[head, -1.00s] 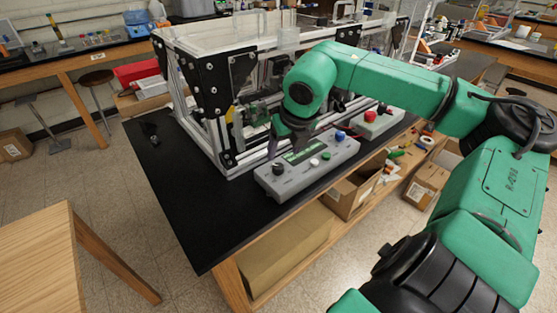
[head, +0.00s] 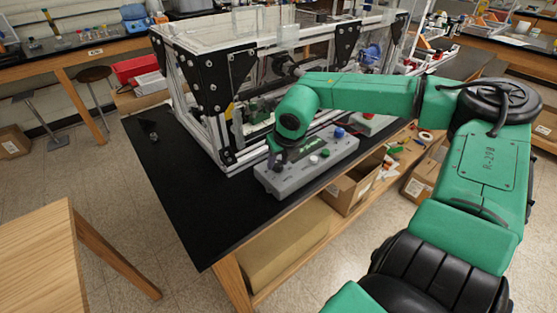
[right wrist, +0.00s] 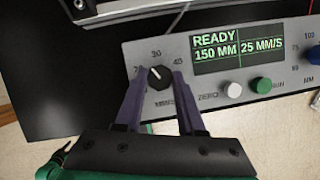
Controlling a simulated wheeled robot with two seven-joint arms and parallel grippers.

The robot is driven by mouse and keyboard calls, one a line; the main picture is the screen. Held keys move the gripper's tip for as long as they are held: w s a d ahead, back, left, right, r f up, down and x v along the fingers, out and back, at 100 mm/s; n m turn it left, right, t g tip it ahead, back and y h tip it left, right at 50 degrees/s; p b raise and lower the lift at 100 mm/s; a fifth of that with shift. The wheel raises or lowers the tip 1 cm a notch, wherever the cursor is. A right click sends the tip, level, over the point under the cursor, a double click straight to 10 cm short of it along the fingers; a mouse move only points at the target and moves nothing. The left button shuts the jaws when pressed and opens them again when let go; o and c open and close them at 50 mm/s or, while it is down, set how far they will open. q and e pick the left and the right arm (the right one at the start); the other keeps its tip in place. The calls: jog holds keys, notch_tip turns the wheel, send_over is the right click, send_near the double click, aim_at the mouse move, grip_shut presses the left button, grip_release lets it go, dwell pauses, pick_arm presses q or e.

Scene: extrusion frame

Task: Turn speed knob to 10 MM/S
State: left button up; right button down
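The speed knob (right wrist: 160,77) is black with a white pointer line, at the left of the grey control panel (right wrist: 212,92) in the right wrist view. Its pointer leans up and left, just left of the 30 mark. The display (right wrist: 238,55) reads READY, 150 MM and 25 MM/S. My right gripper (right wrist: 161,75) has its two purple fingers on either side of the knob, apart; whether they touch it is unclear. In the head view my right gripper (head: 277,157) is over the left end of the panel (head: 318,167) and largely hides the knob. My left gripper is out of view.
A white button (right wrist: 232,89) and a green button (right wrist: 262,85) sit right of the knob, with a blue knob (right wrist: 315,55) beyond. The extrusion frame (head: 228,158) stands just behind the panel.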

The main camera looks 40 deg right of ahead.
jog(key=shift+n, duration=0.4)
jog(key=shift+r+n+y, duration=0.1)
jog(key=shift+n+y, duration=0.3)
jog(key=shift+n, duration=0.2)
jog(key=n+y, duration=0.1)
jog(key=n, duration=0.1)
jog(key=shift+d+n, duration=0.15)
jog(key=shift+n, duration=0.15)
jog(key=n, duration=0.2)
jog(key=n+y, duration=0.1)
jog(key=n, duration=0.1)
jog(key=shift+n+y, duration=0.3)
jog(key=n+g+y+p, duration=0.1)
jog(key=n+p, duration=0.1)
jog(key=n, duration=0.2)
jog(key=shift+w+d, duration=0.15)
jog(key=n+g, duration=0.1)
jog(key=n, duration=0.1)
jog(key=n+y, duration=0.1)
jog(key=n, duration=0.1)
jog(key=shift+w+d+n+g+p, duration=0.1)
jog(key=shift+n+g+p, duration=0.2)
jog(key=shift+g, duration=0.1)
jog(key=c, duration=0.5)
grip_release()
